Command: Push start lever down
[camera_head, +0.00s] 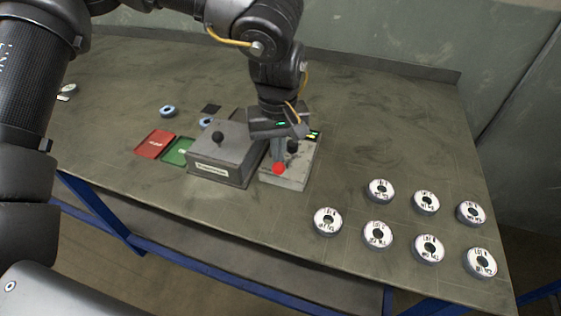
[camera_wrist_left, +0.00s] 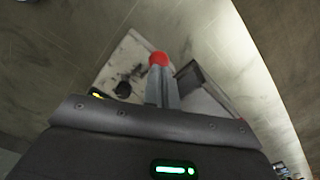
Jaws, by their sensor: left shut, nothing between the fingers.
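The start lever appears as a red ball knob (camera_head: 278,168) at the front of a light grey box (camera_head: 297,172). Its shaft is hidden in the head view. My left gripper (camera_head: 279,156) points down over this box, fingers shut and empty, with the tips right at the red knob. In the left wrist view the red knob (camera_wrist_left: 158,59) shows just past the closed fingertips (camera_wrist_left: 162,80). I cannot tell whether they touch. A black knob (camera_head: 292,146) stands on the same box beside the fingers. My right gripper is not in view.
A dark grey box (camera_head: 225,165) with a black knob stands close on the left. Red (camera_head: 155,144) and green (camera_head: 178,151) trays lie beyond it. Several white-topped discs (camera_head: 378,234) lie at the right. The table between discs and light box is clear.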

